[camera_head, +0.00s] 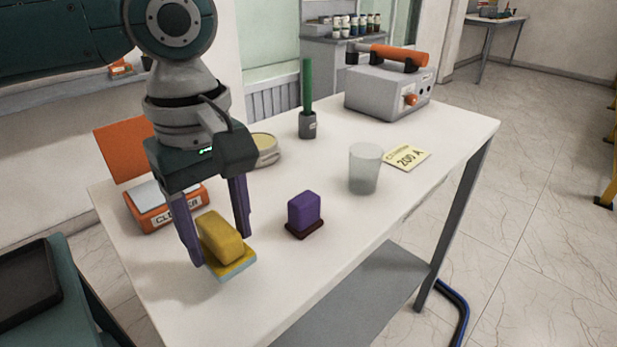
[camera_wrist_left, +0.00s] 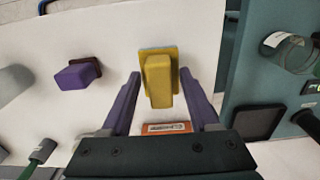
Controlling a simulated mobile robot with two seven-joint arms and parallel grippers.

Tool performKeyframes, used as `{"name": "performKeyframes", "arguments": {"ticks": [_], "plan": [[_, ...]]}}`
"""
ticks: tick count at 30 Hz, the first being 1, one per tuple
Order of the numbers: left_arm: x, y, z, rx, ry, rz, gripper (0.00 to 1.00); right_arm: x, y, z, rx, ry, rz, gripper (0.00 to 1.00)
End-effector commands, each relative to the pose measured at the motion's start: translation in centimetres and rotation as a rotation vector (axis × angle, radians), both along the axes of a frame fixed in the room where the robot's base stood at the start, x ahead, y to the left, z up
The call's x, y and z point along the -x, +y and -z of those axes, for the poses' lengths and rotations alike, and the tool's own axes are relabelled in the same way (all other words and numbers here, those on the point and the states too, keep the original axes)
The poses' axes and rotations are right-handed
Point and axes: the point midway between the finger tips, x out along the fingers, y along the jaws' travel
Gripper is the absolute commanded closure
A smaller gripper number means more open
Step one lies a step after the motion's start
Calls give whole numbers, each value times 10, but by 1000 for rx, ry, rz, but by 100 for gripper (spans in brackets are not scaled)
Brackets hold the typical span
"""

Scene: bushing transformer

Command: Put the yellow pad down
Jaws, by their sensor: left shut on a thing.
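The yellow pad (camera_head: 220,238) has a block-shaped grip on a flat yellow base with a pale blue underside. It is at the near left of the white table, and it also shows in the left wrist view (camera_wrist_left: 159,82). My left gripper (camera_head: 220,240) points down with its purple fingers on either side of the pad's grip, shut on it. The pad's underside is at or very near the table top; I cannot tell if it touches. My right gripper is not in view.
A purple pad (camera_head: 304,213) on a dark base stands to the right. An orange box marked "CLEANER" (camera_head: 168,207) is close behind the left gripper. A glass (camera_head: 364,169), a yellow card (camera_head: 407,158), a green rod in a holder (camera_head: 307,124) and a grey device (camera_head: 388,97) stand farther back.

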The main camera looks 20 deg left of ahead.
Motion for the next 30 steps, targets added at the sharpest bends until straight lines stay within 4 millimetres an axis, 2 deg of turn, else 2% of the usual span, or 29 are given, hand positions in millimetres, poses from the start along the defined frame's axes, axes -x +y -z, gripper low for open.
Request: {"name": "performKeyframes", "arguments": {"ticks": [3,6,18,19,27,30], "plan": [[1,0,23,-2,4,1,100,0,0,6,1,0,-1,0],[1,0,34,-1,3,1,100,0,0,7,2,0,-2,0],[0,0,39,0,1,0,100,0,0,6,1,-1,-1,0],[0,0,39,0,1,0,38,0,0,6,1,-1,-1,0],[0,0,39,0,0,1,9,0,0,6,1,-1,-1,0],[0,0,39,0,0,1,9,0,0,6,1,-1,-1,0]]}}
